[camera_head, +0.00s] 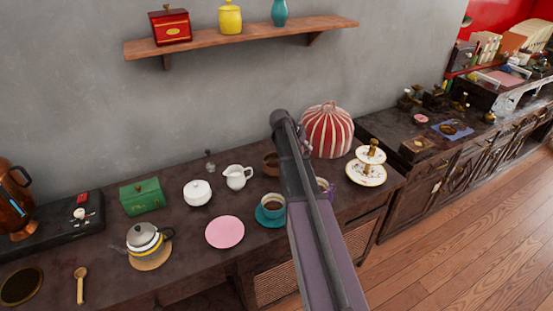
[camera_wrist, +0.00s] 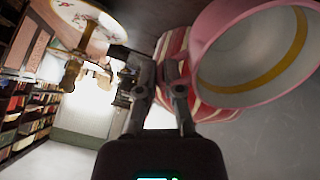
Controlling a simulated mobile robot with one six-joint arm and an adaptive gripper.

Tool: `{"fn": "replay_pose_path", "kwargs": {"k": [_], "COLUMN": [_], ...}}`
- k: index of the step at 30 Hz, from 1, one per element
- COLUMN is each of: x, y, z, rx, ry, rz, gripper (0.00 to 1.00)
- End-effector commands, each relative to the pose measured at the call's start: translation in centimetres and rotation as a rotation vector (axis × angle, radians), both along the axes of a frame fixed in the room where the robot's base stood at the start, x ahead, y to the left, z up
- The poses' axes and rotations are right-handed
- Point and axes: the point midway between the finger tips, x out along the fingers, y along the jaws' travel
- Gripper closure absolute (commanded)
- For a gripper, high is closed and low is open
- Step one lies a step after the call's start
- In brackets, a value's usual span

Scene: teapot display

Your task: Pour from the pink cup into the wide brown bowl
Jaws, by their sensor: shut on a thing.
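The pink cup (camera_wrist: 207,40) fills the upper right of the wrist view, its mouth towards the camera. Its pale inside has a yellow band; I cannot tell how much liquid it holds. My gripper (camera_wrist: 168,75) is shut on the cup at its left side; the exact contact is unclear. In the head view, my arm hides the gripper and the cup. The brown bowl (camera_head: 270,163) stands near the back of the dark counter, just left of my arm and partly hidden by it. I cannot make out the bowl in the wrist view.
A striped red dome (camera_head: 328,132) and a tiered stand (camera_head: 369,155) are right of my arm. A white jug (camera_head: 237,177), a teal cup (camera_head: 272,204), a purple cup (camera_head: 326,187) and an empty pink saucer (camera_head: 225,232) are nearby. A shelf (camera_head: 240,35) hangs above.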

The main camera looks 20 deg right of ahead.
Motion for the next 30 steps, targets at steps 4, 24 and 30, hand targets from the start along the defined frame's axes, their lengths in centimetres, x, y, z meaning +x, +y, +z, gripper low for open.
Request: {"fn": "replay_pose_path", "kwargs": {"k": [4, 24, 30], "x": [0.0, -0.3, -0.3], "y": [-0.8, -4.5, -5.5], "z": [-1.1, -4.5, -5.4], "rx": [0.067, 0.388, 0.488], "ry": [0.007, 0.026, 0.025], "rz": [0.015, 0.099, 0.126], "gripper": [1.0, 1.0, 1.0]}}
